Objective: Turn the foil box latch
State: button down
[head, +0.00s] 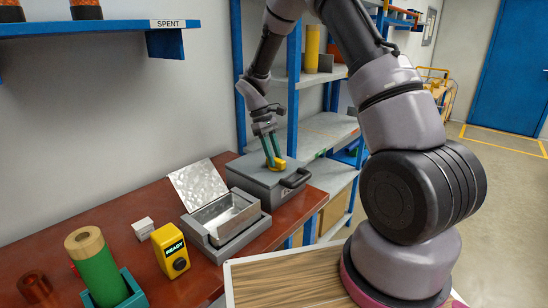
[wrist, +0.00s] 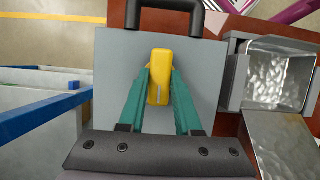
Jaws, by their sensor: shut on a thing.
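A grey box (head: 248,176) with a black handle (head: 296,179) sits on the red-brown workbench; it also fills the middle of the wrist view (wrist: 205,80). A yellow latch (wrist: 160,58) is on its top face. In the wrist view the latch's long side runs up the picture, toward the handle. My gripper (head: 273,156) reaches down onto the box top. In the wrist view, its two green fingers (wrist: 159,88) are shut on the latch, one on each side. The latch's base is hidden.
An open metal tin (head: 232,216) with its lid raised stands in a grey holder beside the box. A yellow READY device (head: 171,250), a small white block (head: 143,229) and a green roll (head: 95,268) stand nearer. Blue shelving (head: 293,85) rises behind the box.

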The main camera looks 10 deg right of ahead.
dwell(0.4)
jog(key=c, duration=0.6)
grip_release()
jog(key=v, duration=1)
jog(key=shift+w+r, duration=0.15)
jog(key=shift+r, duration=0.2)
jog(key=shift+a, duration=0.1)
